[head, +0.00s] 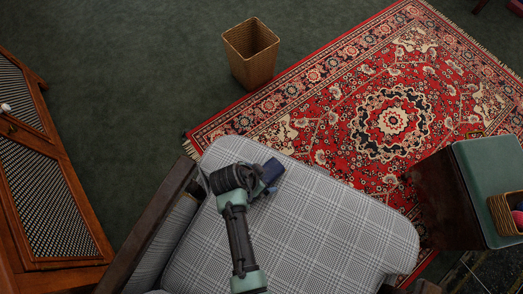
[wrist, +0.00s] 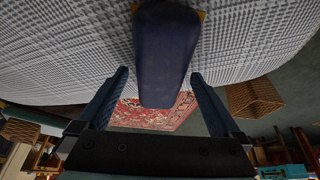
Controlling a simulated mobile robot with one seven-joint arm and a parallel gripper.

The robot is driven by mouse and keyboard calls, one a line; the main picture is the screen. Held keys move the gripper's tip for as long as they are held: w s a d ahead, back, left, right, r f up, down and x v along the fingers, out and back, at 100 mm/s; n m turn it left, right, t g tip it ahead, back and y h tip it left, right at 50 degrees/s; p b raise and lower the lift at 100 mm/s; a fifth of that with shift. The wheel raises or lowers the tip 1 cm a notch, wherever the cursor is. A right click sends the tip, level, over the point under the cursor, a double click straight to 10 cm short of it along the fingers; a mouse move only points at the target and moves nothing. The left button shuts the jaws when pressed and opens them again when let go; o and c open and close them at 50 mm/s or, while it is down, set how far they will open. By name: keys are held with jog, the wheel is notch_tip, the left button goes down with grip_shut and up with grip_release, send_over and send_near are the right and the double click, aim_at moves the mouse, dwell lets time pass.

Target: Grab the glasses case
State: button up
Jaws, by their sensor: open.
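The glasses case is a dark navy, rounded, elongated box. It lies on the grey checked seat of the armchair (head: 330,225), and in the head view the case (head: 272,169) shows just beyond my gripper (head: 262,184). In the wrist view the case (wrist: 165,50) reaches from the top edge down to between the fingertips of my gripper (wrist: 159,75). The fingers are open, one on each side of its near end, with a gap on both sides. I cannot tell how deep the case sits between them. A small yellowish patch shows at its far end.
The chair's dark wooden arm (head: 147,228) runs left of my arm. A wicker bin (head: 251,53) stands on the green floor beside a red patterned rug (head: 390,118). A green-topped stool (head: 490,170) with a basket (head: 507,212) is at right. A wooden cabinet (head: 50,180) is at left.

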jog(key=shift+f, duration=0.15)
jog(key=c, duration=1.4)
jog(key=shift+w, duration=0.1)
